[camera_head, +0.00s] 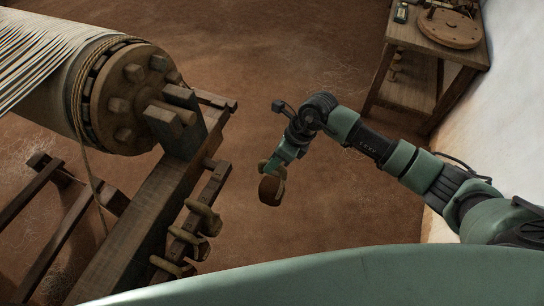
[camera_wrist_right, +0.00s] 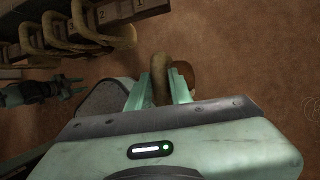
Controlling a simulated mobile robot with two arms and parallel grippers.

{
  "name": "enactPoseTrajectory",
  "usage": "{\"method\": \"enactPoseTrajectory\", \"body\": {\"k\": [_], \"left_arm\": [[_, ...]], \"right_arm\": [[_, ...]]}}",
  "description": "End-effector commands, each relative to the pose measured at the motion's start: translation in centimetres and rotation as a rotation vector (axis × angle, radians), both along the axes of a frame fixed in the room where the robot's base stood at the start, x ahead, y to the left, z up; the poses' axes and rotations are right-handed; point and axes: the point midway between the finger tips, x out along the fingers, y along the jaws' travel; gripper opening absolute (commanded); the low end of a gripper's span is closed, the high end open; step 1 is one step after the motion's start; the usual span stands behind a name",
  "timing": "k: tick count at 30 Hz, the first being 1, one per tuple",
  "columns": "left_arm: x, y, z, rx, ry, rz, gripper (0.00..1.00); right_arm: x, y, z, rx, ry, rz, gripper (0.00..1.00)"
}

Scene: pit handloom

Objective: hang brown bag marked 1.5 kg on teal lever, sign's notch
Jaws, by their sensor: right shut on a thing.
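My right gripper (camera_head: 277,166) is shut on the loop handle of a brown bag (camera_head: 270,190), held in the air over the floor to the right of the loom. In the right wrist view the fingers (camera_wrist_right: 159,88) pinch the tan loop, and part of the brown body (camera_wrist_right: 184,72) shows beside them. No weight marking on it is readable. I cannot make out a teal lever or a sign with a notch in either view. A dark and teal part (camera_wrist_right: 45,92), seemingly my left gripper, shows at the left of the right wrist view; its finger state is unclear.
Several tan loops hang on a wooden rail (camera_head: 213,186) beside the loom beam; numbers show on this rail in the wrist view (camera_wrist_right: 120,10). The warp roller (camera_head: 125,95) is at upper left. A wooden table (camera_head: 440,38) stands at upper right. Floor between is clear.

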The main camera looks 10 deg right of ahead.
Motion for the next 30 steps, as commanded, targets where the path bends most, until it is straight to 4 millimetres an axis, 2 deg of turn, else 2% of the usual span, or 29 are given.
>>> {"method": "enactPoseTrajectory", "body": {"k": [1, 30], "left_arm": [[0.0, 0.0, 0.3, 0.000, 0.000, 0.000, 0.36], [0.1, -0.1, 2.4, 0.000, 0.000, 0.000, 0.36]], "right_arm": [[0.1, -0.2, 0.5, 0.006, -0.007, -0.002, 0.00], [-3.8, -5.9, 0.7, 0.003, -0.008, -0.001, 0.00]]}}
